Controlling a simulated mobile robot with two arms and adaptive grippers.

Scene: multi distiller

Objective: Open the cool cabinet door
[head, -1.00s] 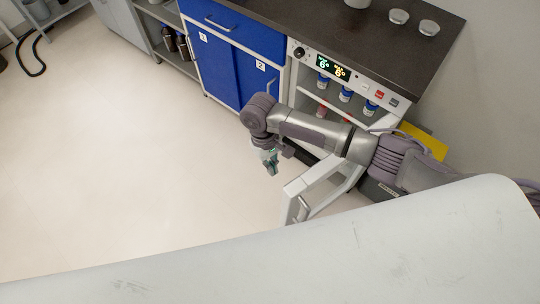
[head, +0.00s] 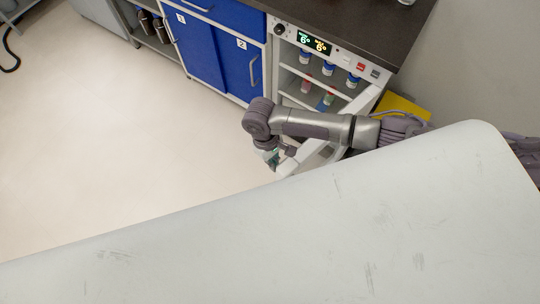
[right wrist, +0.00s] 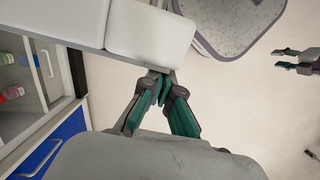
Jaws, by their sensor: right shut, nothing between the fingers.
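The cool cabinet (head: 330,48) stands at the upper middle of the head view, with a lit display on its top strip. Its white-framed door (head: 365,101) stands open, swung out toward me, partly hidden by my right arm and my grey body. The door (right wrist: 150,30) crosses the top of the right wrist view. My right gripper (head: 272,160) is shut and empty beside the door's free end. In the right wrist view its tips (right wrist: 161,92) are just below the door; contact is unclear. My left gripper (right wrist: 284,58) shows open at the right edge of that view.
Bottles (head: 328,68) stand on the cabinet shelves. A blue cupboard (head: 230,60) adjoins it on the left, under a dark worktop (head: 370,25). A yellow item (head: 402,108) lies by the wall at right. The pale floor (head: 110,140) at left is clear.

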